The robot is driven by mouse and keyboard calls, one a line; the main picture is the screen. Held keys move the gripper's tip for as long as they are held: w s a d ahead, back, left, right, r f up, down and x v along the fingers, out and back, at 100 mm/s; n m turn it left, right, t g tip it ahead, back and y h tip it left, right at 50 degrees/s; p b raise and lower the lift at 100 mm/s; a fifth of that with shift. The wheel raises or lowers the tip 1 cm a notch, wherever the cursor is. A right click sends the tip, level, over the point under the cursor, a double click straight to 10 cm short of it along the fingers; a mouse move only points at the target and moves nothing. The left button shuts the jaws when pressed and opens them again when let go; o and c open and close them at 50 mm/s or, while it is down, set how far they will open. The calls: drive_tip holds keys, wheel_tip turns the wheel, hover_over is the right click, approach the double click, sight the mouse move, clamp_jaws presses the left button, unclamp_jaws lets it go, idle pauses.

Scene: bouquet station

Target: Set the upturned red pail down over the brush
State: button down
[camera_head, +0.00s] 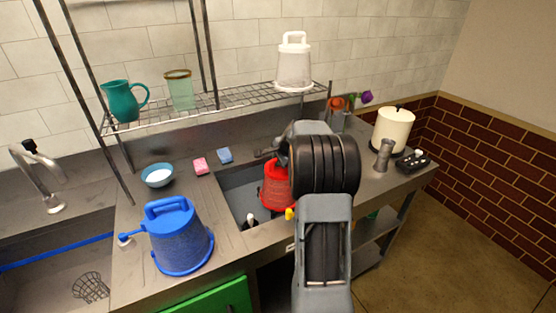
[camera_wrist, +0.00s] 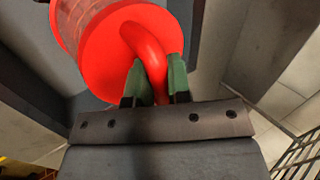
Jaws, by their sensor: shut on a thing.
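The upturned red pail (camera_head: 274,185) is at or over the sunken basin in the middle of the counter, partly behind my arm. My gripper (camera_wrist: 155,82) is shut on the pail's curved red handle (camera_wrist: 143,42), with a green fingertip on each side. The pail's red base (camera_wrist: 115,45) faces the wrist camera. I cannot tell whether its rim touches anything. No brush shows clearly. A small pale-tipped thing (camera_head: 250,219) at the basin's front and a small yellow thing (camera_head: 290,213) beside my arm are too small to identify.
A bowl (camera_head: 157,175), pink sponge (camera_head: 201,166) and blue sponge (camera_head: 224,155) lie behind. A white pail (camera_head: 293,65) is on the wire shelf.

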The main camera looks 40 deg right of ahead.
idle(0.3)
drive_tip(key=c, duration=1)
unclamp_jaws()
drive_tip(key=shift+f, duration=0.1)
drive_tip(key=v, duration=1.4)
